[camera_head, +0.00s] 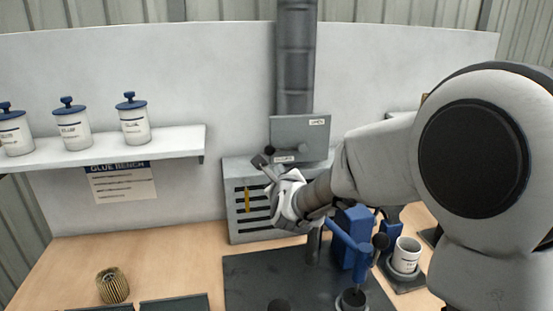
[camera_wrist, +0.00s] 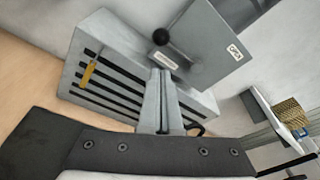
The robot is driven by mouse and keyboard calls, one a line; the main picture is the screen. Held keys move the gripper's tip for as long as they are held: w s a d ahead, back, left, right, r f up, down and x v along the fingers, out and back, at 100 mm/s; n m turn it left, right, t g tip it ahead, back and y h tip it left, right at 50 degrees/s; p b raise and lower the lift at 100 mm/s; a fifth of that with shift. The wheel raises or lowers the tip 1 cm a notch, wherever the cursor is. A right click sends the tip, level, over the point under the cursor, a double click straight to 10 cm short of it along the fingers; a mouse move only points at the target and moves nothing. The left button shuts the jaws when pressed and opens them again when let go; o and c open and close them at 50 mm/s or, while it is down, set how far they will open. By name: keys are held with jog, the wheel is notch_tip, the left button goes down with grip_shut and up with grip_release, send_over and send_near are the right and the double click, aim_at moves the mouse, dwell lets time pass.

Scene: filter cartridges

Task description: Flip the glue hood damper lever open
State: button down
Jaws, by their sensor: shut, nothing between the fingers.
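The glue hood (camera_head: 240,217) is a grey slatted box against the back panel, with a duct rising above it. A grey plate (camera_head: 300,130) stands on top and carries two small labels; the upper right one seems to read OPEN. The damper lever's black knob (camera_head: 269,150) is at the plate's lower left, beside the other label. In the wrist view the knob (camera_wrist: 162,37) shows just beyond my fingertips. My gripper (camera_head: 262,162) is shut and empty, with its tips close to the knob; I cannot tell whether they touch. The lever's arm is mostly hidden.
A yellow tag (camera_head: 247,199) hangs on the slats. Several lidded jars stand on the left shelf (camera_head: 110,150). A blue press (camera_head: 350,240) and white mug (camera_head: 406,254) stand below my arm. A pleated cartridge (camera_head: 113,285) stands front left; the bench behind it is clear.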

aim_at(275, 157)
dwell(0.3)
jog(key=p+x, duration=0.1)
jog(key=x, duration=0.9)
jog(key=shift+p, duration=0.4)
